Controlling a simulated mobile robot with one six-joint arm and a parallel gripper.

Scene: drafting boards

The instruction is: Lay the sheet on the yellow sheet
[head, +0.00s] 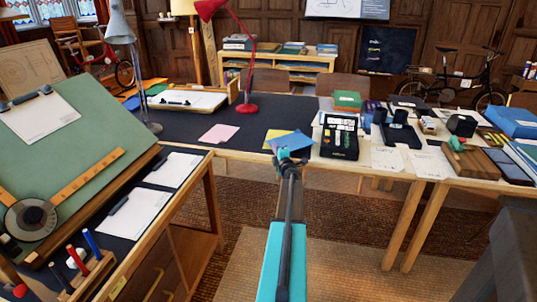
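A blue sheet (289,141) shows at the front edge of the dark-topped table, right at the tip of my arm. A yellow sheet (271,135) shows behind and to the left of it, partly covered by the blue sheet in this view. My gripper (285,154) is at the blue sheet's near edge and overlaps it in the picture. The fingers are too small to tell whether they are shut on the blue sheet. I cannot tell whether the blue sheet touches the yellow one or is held above it.
A pink sheet (219,133) lies to the left on the dark tabletop (190,122). A red lamp (246,107) stands behind. A black case (339,138) stands close on the right, with boxes beyond it. A green drafting board (75,140) is at the left.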

